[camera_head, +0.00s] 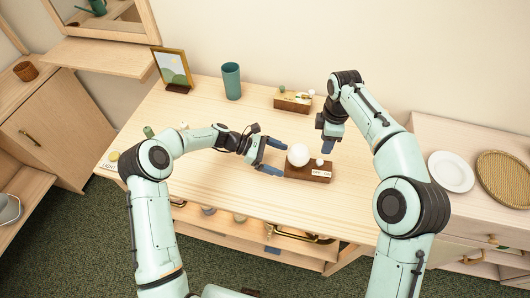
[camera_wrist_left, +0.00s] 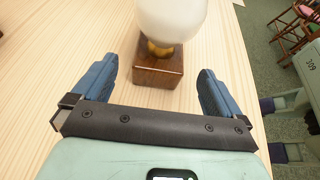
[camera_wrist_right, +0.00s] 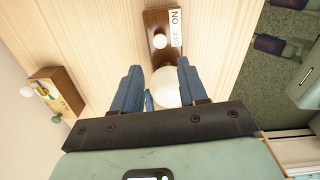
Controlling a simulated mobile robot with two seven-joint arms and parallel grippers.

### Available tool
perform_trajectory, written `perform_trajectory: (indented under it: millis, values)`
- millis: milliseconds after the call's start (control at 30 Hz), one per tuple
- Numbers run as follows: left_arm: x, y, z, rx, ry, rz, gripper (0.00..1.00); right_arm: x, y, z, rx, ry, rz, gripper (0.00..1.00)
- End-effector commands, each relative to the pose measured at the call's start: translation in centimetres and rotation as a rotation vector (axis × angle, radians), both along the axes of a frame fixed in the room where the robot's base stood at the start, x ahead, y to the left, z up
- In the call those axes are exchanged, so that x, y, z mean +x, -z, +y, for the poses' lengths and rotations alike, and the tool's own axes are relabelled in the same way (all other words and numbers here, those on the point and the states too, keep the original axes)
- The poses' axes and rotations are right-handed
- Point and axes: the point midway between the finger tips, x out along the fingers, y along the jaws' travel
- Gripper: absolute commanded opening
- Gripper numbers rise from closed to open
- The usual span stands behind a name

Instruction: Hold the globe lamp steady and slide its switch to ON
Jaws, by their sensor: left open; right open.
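The globe lamp has a white globe (camera_head: 298,154) on a dark brown wooden base (camera_head: 291,170) on the table. A small white knob (camera_head: 319,162) stands on the base, right of the globe. A white label (camera_wrist_right: 175,28) on the base shows in the right wrist view; the knob (camera_wrist_right: 159,41) is beside its blurred lower word. My left gripper (camera_head: 281,158) is open at the globe's left; the lamp base (camera_wrist_left: 158,70) lies ahead between its fingers in the left wrist view. My right gripper (camera_head: 328,146) is open above and behind the knob, holding nothing.
A wooden block with knobs and a label (camera_head: 293,98) sits behind the lamp. A teal cup (camera_head: 231,81) and a picture frame (camera_head: 172,69) stand at the table's back. A white plate (camera_head: 451,171) and a woven tray (camera_head: 504,178) lie on the right cabinet. Table around the lamp is clear.

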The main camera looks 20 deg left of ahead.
Motion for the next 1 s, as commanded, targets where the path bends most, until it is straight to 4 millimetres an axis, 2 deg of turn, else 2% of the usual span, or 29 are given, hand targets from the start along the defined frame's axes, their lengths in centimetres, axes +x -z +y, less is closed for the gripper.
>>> perform_trajectory:
  millis: [100,333,533,800,833,867,1000]
  values:
    - [0.1,0.9,-2.3,-0.002,0.003,0.002,1.00,0.0,0.0,0.0,0.000,0.000,0.000,0.43]
    - [0.5,2.3,-5.5,-0.002,0.000,0.000,1.00,0.0,0.0,0.0,0.000,0.000,0.000,0.43]
    - [0.6,2.8,-6.6,0.000,-0.002,-0.001,1.00,0.0,0.0,0.0,0.000,0.000,0.000,0.43]
    - [0.6,2.8,-6.7,0.000,-0.002,-0.001,1.00,0.0,0.0,0.0,0.000,0.000,0.000,0.43]
    - [0.6,2.8,-6.7,0.000,-0.002,-0.001,0.97,0.0,0.0,0.0,0.000,0.000,0.000,0.43]
    - [0.6,2.8,-6.7,0.000,-0.002,-0.001,0.87,0.0,0.0,0.0,0.000,0.000,0.000,0.43]
    - [0.6,2.8,-6.7,0.000,-0.002,-0.001,0.41,0.0,0.0,0.0,0.000,0.000,0.000,0.43]
